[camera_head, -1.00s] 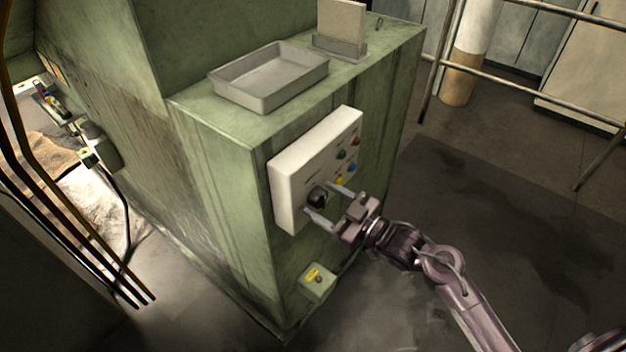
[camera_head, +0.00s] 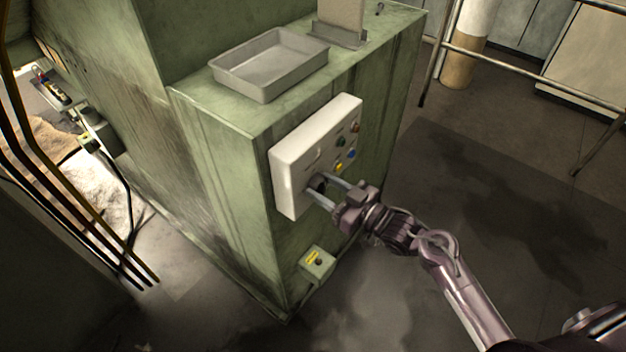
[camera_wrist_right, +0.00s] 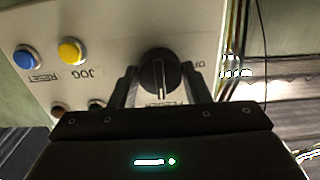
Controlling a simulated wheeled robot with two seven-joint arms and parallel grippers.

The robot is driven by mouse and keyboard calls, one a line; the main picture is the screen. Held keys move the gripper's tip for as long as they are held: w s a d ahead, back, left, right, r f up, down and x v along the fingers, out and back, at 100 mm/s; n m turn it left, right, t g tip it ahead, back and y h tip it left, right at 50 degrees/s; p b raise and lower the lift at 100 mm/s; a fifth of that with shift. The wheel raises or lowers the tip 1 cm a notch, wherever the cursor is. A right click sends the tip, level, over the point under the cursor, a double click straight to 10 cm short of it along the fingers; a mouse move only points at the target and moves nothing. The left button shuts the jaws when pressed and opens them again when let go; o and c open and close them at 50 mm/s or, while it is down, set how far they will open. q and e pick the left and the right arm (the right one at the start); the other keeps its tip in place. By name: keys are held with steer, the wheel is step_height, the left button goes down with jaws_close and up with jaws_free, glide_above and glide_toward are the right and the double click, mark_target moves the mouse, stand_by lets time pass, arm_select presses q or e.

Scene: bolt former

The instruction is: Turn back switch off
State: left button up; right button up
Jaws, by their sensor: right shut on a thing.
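A white control panel (camera_head: 299,153) is mounted on the side of the green machine cabinet (camera_head: 228,190). A black rotary switch (camera_head: 318,184) sits low on the panel; in the right wrist view the black switch knob (camera_wrist_right: 160,72) has a pale pointer line. My right gripper (camera_head: 325,191) is at the panel with its fingers either side of the knob, shut on it. The right wrist view shows the fingers (camera_wrist_right: 158,88) flanking the knob, and lettering beside it is partly hidden. My left gripper is not in view.
Blue (camera_wrist_right: 27,57) and yellow (camera_wrist_right: 72,51) buttons, labelled RESET and JOG, are beside the switch. A grey tray (camera_head: 268,66) rests on the cabinet. Metal railings (camera_head: 530,63) stand at right.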

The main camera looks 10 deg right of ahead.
steer(key=n+b, duration=0.6)
steer(key=n, duration=0.5)
steer(key=o, duration=1.2)
